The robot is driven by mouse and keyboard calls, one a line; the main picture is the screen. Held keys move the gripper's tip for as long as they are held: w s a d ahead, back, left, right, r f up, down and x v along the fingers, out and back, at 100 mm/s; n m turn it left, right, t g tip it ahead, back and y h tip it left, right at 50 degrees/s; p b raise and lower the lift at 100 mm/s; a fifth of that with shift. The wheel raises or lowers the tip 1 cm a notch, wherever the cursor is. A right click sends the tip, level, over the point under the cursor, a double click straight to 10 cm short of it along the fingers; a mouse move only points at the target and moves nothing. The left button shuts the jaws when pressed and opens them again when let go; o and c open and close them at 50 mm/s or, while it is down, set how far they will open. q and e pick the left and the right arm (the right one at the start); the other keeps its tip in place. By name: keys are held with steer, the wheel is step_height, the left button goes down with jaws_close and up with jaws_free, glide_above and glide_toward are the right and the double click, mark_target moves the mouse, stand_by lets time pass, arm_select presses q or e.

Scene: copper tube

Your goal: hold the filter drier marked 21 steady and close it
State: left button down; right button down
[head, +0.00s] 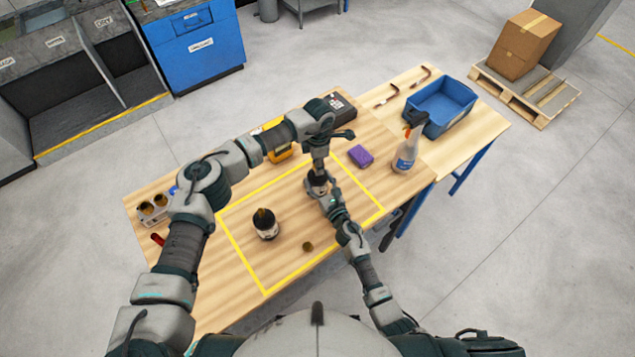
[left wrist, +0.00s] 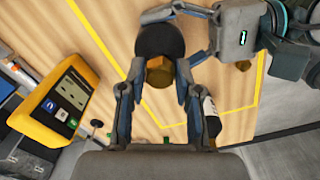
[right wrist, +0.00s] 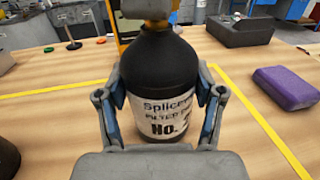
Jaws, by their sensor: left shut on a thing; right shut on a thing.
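A black filter drier (head: 318,184) with a white label stands upright on the table inside the yellow outline. My right gripper (right wrist: 162,88) is shut around the drier's body. My left gripper (left wrist: 160,78) comes from above and is shut on the brass cap (left wrist: 159,70) at the drier's top. How far the cap is screwed on cannot be seen.
A loose brass cap (head: 308,246) lies near the front. A purple sponge (head: 361,156), a spray bottle (head: 405,155) and a blue bin (head: 440,105) are to the right. A yellow meter (head: 278,150) and a dark case (head: 338,106) stand behind.

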arm_select(q)
steer(key=c, duration=0.7)
jaws_free()
steer(key=shift+w+a, duration=0.1)
steer(key=shift+r, duration=0.15)
step_height(320, 180, up, 12)
steer(key=shift+f, duration=0.2)
steer(key=shift+w, duration=0.1)
arm_select(e)
steer(key=shift+c, duration=0.3)
jaws_free()
steer(key=v, duration=1.2)
steer(key=shift+d+f, duration=0.1)
